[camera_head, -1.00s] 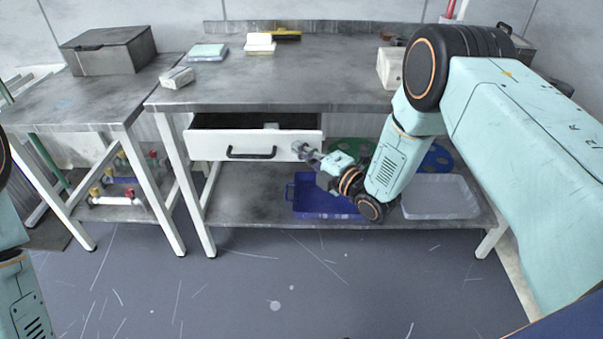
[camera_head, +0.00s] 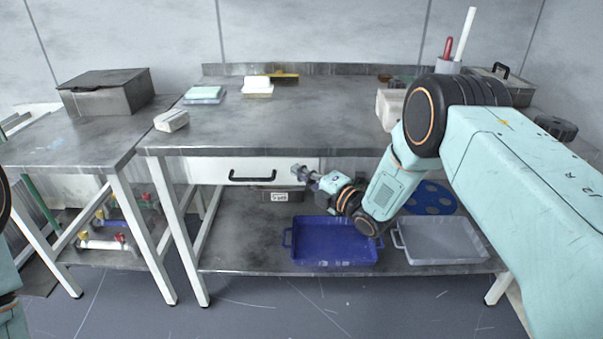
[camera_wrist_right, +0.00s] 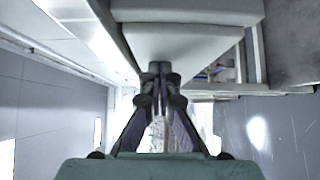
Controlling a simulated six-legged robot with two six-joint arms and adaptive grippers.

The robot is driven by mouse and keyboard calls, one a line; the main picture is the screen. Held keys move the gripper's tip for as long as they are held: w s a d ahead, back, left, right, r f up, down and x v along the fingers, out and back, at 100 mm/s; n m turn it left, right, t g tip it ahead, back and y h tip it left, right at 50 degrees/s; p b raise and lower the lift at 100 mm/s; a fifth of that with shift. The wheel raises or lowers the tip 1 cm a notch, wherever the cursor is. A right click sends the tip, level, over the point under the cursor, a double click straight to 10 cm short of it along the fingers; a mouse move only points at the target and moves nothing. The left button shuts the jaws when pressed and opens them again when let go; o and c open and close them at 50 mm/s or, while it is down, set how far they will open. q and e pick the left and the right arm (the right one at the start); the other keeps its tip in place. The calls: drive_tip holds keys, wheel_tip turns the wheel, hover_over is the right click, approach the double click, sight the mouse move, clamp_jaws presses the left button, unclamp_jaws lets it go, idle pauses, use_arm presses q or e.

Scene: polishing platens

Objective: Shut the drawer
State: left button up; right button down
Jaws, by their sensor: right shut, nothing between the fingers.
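The white drawer (camera_head: 215,172) hangs under the middle workbench, with a black bar handle (camera_head: 252,177) on its front. Its front sits close under the tabletop edge, and no opening into it shows from above; I cannot tell whether it is fully flush. My right gripper (camera_head: 299,173) is shut and empty, with its tips at the right end of the drawer front, right of the handle. They look touching or very close. In the right wrist view the closed fingers (camera_wrist_right: 160,75) point at a pale surface. My left gripper is out of view.
A blue tray (camera_head: 288,240) and a grey tray (camera_head: 440,259) stand on the lower shelf (camera_head: 235,262), below my right arm. A small labelled box (camera_head: 272,195) is under the drawer. White bench legs (camera_head: 183,235) stand left of it. The floor in front is clear.

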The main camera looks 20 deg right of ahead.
drive_tip(key=shift+w+d+r, duration=0.15)
drive_tip(key=shift+w+r, duration=0.05)
drive_tip(key=shift+r, duration=0.1)
drive_tip(key=v, duration=1.2)
drive_tip(key=shift+s+f, duration=0.2)
drive_tip(key=shift+f, duration=0.05)
drive_tip(key=x, duration=1.1)
drive_tip(key=shift+w+f, duration=0.15)
